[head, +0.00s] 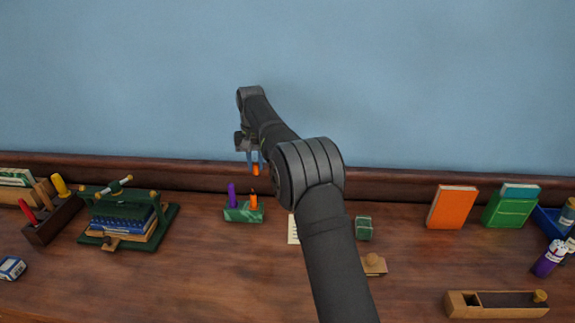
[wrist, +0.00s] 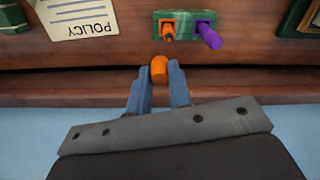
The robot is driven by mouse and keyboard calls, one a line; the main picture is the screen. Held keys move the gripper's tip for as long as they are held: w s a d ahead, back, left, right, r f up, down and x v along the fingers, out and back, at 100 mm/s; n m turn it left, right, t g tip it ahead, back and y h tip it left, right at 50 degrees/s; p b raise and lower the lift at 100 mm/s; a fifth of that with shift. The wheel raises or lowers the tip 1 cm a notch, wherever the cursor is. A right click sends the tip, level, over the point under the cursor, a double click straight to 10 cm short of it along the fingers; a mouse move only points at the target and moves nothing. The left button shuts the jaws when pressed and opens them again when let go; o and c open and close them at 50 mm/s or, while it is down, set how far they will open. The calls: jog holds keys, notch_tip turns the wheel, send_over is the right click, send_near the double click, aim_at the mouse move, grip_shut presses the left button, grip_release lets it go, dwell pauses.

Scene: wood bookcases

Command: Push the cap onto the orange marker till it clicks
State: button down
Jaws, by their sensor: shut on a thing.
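My gripper (head: 255,164) is shut on the orange cap (head: 256,170), which is held in the air above the marker stand. The cap also shows between the fingertips in the wrist view (wrist: 158,69). The orange marker (head: 253,201) stands upright in a green stand (head: 243,215), its dark tip bare. It shows in the wrist view (wrist: 168,31) beyond the cap. The cap is apart from the marker, with a gap between them. A purple marker (head: 231,194) stands beside it in the same stand.
A note marked POLICY (wrist: 92,18) lies beside the stand. A green book press (head: 128,215) stands to the left. A small green block (head: 363,228) and a wooden piece (head: 373,264) lie right of my arm. Orange (head: 452,207) and green books stand farther right. The blue wall is behind.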

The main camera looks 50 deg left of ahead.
jog(key=shift+s+a+f, duration=0.15)
jog(key=shift+s+f, duration=0.1)
jog(key=shift+f, duration=0.65)
jog(key=shift+s+a+f, duration=0.1)
jog(key=shift+s+f, duration=0.1)
jog(key=shift+f, duration=0.65)
jog(key=shift+s+a+f, duration=0.15)
jog(key=shift+s+f, duration=0.1)
jog(key=shift+f, duration=0.65)
jog(key=shift+f, duration=1.55)
jog(key=c, duration=0.8)
grip_release()
jog(key=shift+o, duration=0.2)
jog(key=shift+r, duration=0.2)
jog(key=shift+r, duration=3.4)
